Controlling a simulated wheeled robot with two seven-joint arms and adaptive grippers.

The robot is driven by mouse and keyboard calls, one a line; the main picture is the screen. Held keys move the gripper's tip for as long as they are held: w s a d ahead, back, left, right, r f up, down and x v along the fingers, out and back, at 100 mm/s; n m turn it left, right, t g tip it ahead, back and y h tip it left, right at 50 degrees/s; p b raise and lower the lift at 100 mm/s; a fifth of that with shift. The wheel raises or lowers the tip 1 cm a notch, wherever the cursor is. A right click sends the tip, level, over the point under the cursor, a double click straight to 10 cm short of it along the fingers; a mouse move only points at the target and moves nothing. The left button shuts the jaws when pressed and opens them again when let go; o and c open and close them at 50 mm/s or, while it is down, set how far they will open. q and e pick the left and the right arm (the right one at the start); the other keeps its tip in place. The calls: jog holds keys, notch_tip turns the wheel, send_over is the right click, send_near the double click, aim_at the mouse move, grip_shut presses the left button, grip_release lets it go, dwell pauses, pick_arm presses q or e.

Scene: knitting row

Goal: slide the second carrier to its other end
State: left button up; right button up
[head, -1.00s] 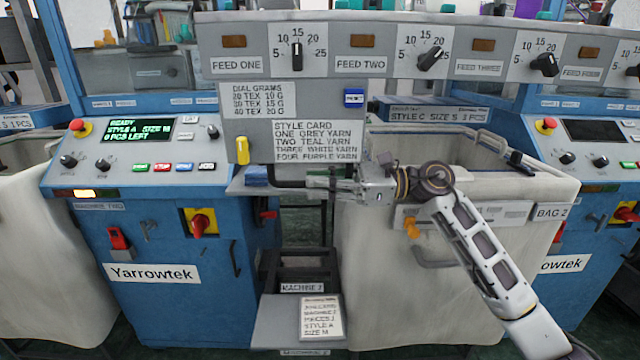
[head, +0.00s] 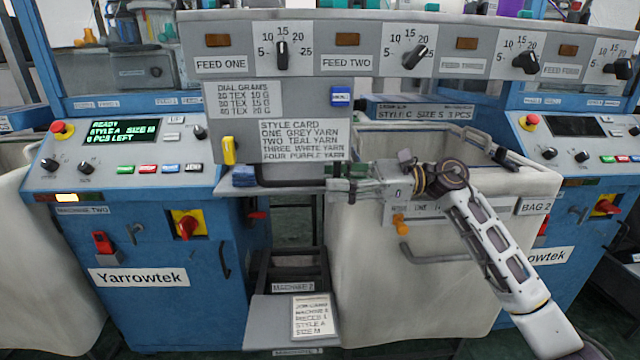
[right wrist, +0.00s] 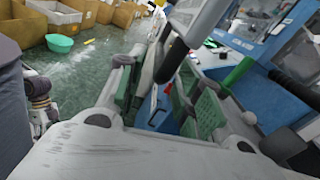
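My right gripper (head: 338,187) is in front of the lower right edge of the grey feed panel (head: 235,115), above the shelf edge. In the right wrist view its two green-padded fingers (right wrist: 160,98) stand apart, with the floor and a blue machine showing between them. They appear empty. A dark rod (right wrist: 184,42) runs down close beyond the fingers. A yellow handle (head: 228,150) and a blue button-like block (head: 341,96) are on the panel. I cannot tell which part is the second carrier. My left gripper is not in view.
Blue machine two (head: 130,215) stands left, with a lit screen (head: 122,131) and a red rotary switch (head: 187,226). A cream bag (head: 420,290) hangs below my right arm. A grey ledge with a job card (head: 313,316) is low in the middle.

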jog(key=d, duration=0.6)
